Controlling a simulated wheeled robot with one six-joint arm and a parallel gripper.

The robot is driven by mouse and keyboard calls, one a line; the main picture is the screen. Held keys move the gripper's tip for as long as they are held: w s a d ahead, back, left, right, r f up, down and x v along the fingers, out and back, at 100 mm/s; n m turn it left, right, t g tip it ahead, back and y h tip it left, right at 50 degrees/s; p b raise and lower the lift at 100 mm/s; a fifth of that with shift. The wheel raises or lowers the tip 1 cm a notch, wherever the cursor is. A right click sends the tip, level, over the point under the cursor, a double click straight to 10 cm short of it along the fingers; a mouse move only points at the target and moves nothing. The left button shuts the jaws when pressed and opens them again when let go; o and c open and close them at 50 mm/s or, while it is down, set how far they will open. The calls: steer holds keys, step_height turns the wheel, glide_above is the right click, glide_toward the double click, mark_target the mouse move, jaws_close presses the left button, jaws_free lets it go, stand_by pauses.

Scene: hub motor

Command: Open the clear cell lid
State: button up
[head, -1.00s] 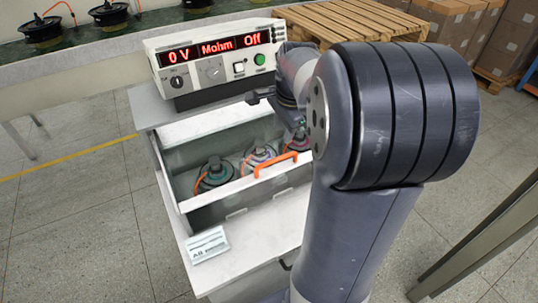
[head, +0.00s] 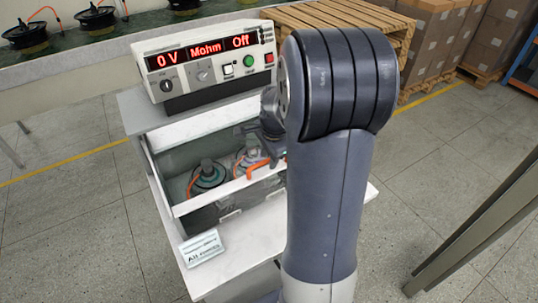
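The test cell (head: 208,214) is a box with clear panels under the meter. Its clear lid has a white front rail (head: 222,190) and lies down over the cell. An orange handle (head: 256,171) stands on that rail; its right end is hidden behind my arm. My gripper (head: 257,146) is just above and behind the handle, over the lid. Its dark fingers look spread apart, with nothing seen between them. Whether a finger touches the handle cannot be told. Hub motors (head: 208,177) with orange cables show through the lid.
A meter (head: 207,66) reading "0 V", "Mohm" and "Off" stands behind the cell. A white label stand (head: 202,248) is at the front left. A bench with several motors (head: 95,17) is behind. A wooden pallet (head: 345,25) and boxes (head: 440,32) stand at the back right.

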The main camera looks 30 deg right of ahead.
steer(key=shift+c, duration=0.5)
jaws_close()
